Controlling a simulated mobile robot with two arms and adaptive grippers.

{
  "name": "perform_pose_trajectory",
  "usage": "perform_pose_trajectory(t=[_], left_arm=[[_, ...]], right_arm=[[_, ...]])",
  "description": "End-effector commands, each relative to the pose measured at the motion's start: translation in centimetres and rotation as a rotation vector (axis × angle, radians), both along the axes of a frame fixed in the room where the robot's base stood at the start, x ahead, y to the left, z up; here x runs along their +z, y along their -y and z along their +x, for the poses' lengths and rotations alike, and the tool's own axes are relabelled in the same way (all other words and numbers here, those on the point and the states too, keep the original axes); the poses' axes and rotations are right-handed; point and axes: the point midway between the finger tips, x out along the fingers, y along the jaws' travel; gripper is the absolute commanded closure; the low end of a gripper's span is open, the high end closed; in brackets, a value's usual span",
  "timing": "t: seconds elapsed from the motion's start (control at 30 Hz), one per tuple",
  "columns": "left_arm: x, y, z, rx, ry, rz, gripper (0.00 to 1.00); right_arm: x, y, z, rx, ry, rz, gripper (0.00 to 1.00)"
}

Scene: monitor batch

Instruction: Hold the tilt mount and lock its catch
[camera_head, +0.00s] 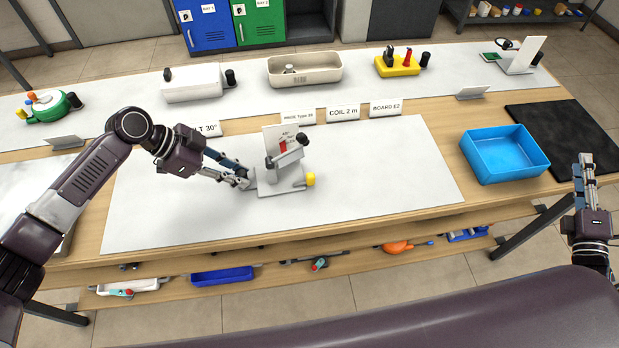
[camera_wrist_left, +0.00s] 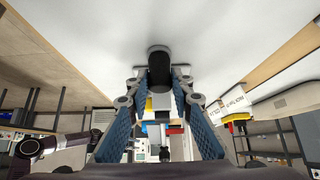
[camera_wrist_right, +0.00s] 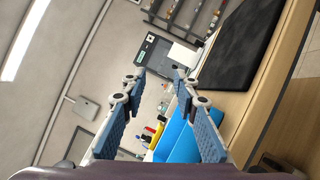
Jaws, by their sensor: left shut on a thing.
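The tilt mount (camera_head: 268,183) stands on the white mat, left of the middle. It has a grey base plate, a raised tilted plate, an upright white scale card with a red mark, and a yellow knob (camera_head: 310,179) at its right. My left gripper (camera_head: 243,181) is shut on the left side of the mount. In the left wrist view a dark-ended piece (camera_wrist_left: 159,68) sits between the blue-padded fingers. The catch cannot be told apart clearly.
A blue open bin (camera_head: 507,170) and a black mat (camera_head: 567,135) are at the right. Label cards (camera_head: 343,114) stand behind the mount. A white box, a beige tray (camera_head: 330,78) and a yellow tool holder (camera_head: 397,70) line the back. The white mat (camera_head: 390,180) is clear right of the mount.

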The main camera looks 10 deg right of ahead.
Motion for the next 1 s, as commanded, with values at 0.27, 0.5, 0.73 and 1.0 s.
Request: perform_pose_trajectory(t=[0.27,0.5,0.73,1.0], left_arm=[[0.1,0.0,0.0,-0.001,0.001,-0.002,1.0],[0.0,0.0,0.0,0.0,0.0,-0.001,1.0],[0.0,0.0,0.0,0.0,0.0,-0.001,1.0],[0.0,0.0,0.0,-0.001,-0.001,-0.001,1.0]], right_arm=[[1.4,-4.6,13.7,0.039,0.138,0.385,0.72],[1.8,-11.6,23.4,0.126,0.112,0.67,0.72],[2.4,-20.5,30.6,0.231,0.004,0.895,0.72],[3.3,-32.9,35.5,0.361,-0.224,1.09,0.72]])
